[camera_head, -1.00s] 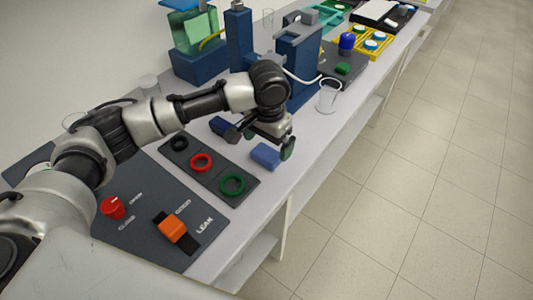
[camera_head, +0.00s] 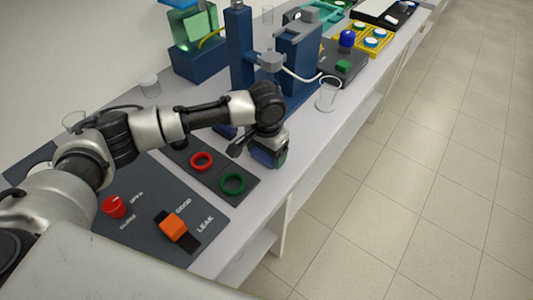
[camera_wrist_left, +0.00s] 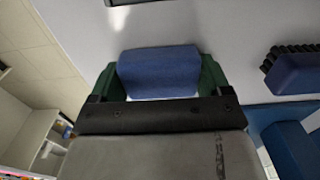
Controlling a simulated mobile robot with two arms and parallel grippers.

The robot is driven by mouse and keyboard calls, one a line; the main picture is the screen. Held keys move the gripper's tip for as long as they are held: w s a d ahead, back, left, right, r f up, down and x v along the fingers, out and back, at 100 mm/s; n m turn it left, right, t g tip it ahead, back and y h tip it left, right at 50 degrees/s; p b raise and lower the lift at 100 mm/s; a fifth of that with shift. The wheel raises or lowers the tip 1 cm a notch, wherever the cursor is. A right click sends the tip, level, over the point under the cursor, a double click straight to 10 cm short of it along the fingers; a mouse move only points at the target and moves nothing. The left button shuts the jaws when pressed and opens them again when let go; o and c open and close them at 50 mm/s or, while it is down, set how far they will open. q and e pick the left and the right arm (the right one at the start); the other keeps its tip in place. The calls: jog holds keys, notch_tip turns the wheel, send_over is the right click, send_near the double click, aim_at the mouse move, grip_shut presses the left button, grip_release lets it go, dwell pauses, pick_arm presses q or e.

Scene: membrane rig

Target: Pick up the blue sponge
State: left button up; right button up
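The blue sponge (camera_wrist_left: 158,72) lies between the two green fingers of my left gripper (camera_wrist_left: 160,80) in the left wrist view. The fingers flank it closely on both sides, with no clear gap visible. In the head view my left gripper (camera_head: 267,155) points down over the sponge (camera_head: 264,158) near the front edge of the bench. The gripper partly hides the sponge there. Whether the sponge is clear of the bench cannot be told. My right gripper is not in view.
A dark panel with a red ring (camera_head: 201,161) and a green ring (camera_head: 233,183) lies beside the gripper. A dark blue press-like rig (camera_head: 297,62) stands behind. A clear beaker (camera_head: 328,94) stands to the right near the bench edge.

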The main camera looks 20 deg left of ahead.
pick_arm(q)
jog(key=shift+r, duration=0.1)
jog(key=shift+r, duration=0.55)
notch_tip(320, 180, up, 2)
jog(key=shift+r+b, duration=0.25)
jog(key=shift+b, duration=0.1)
jog(key=s+d+r+b, duration=0.1)
jog(key=s+d+r, duration=0.2)
jog(key=d+r, duration=0.4)
jog(key=d, duration=0.4)
jog(key=shift+s+r, duration=0.15)
jog(key=shift+s, duration=0.15)
